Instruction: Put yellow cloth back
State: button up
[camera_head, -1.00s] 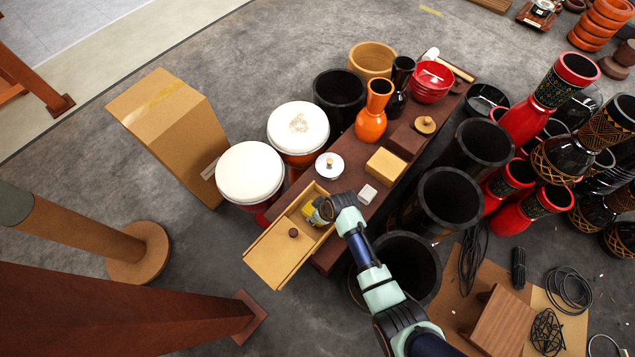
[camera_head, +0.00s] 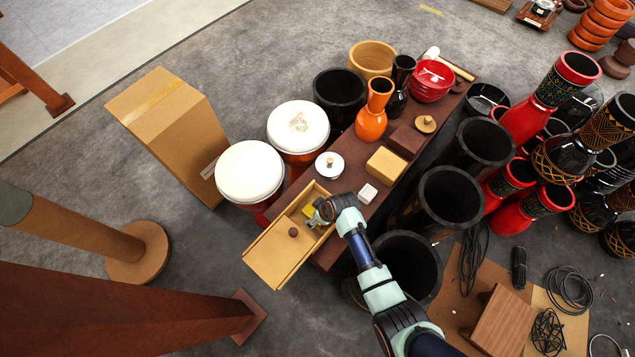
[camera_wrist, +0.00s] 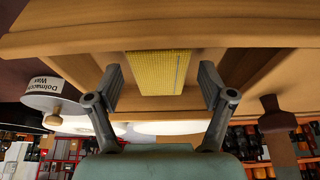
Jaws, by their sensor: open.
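The yellow cloth (camera_head: 307,211) lies inside the open part of a light wooden box (camera_head: 268,240). It also shows in the wrist view as a small woven yellow piece (camera_wrist: 158,72), flat against the wood. My gripper (camera_head: 318,214) is at the box opening, just beside the cloth. In the wrist view my gripper (camera_wrist: 160,90) is open, with one finger on each side of the cloth and a gap to both of its edges. The wooden lid with a dark knob (camera_head: 293,231) covers the near-left part of the box.
The box sits at the near end of a dark bench (camera_head: 352,152). A white-lidded pot (camera_head: 329,165), a small white block (camera_head: 367,193) and a tan block (camera_head: 386,163) stand close by. White-topped drums (camera_head: 249,172) are at the left, black drums (camera_head: 408,262) at the right.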

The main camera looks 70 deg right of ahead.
jog(key=p+v, duration=0.5)
jog(key=v, duration=0.6)
jog(key=shift+r+p, duration=0.3)
jog(key=shift+p, duration=0.05)
jog(key=shift+s, duration=0.1)
jog(key=w+a+r+n+t+h, duration=0.15)
jog(key=w+a+r, duration=0.45)
jog(key=w+r, duration=0.6)
jog(key=w+a+r+n+t+y, duration=0.1)
jog(key=w+a+r+t, duration=0.1)
jog(key=w+a+r, duration=0.35)
jog(key=w+a+r+n+t, duration=0.1)
jog(key=w+a+r+t, duration=0.1)
jog(key=a+r, duration=0.55)
jog(key=s+a+r+n+t+y, duration=0.1)
jog(key=a+r+t+y, duration=0.1)
jog(key=a+r, duration=0.9)
jog(key=a+t, duration=0.1)
jog(key=a, duration=0.1)
jog(key=shift+a+r, duration=0.2)
jog(key=shift+a, duration=0.05)
jog(key=shift+n, duration=0.25)
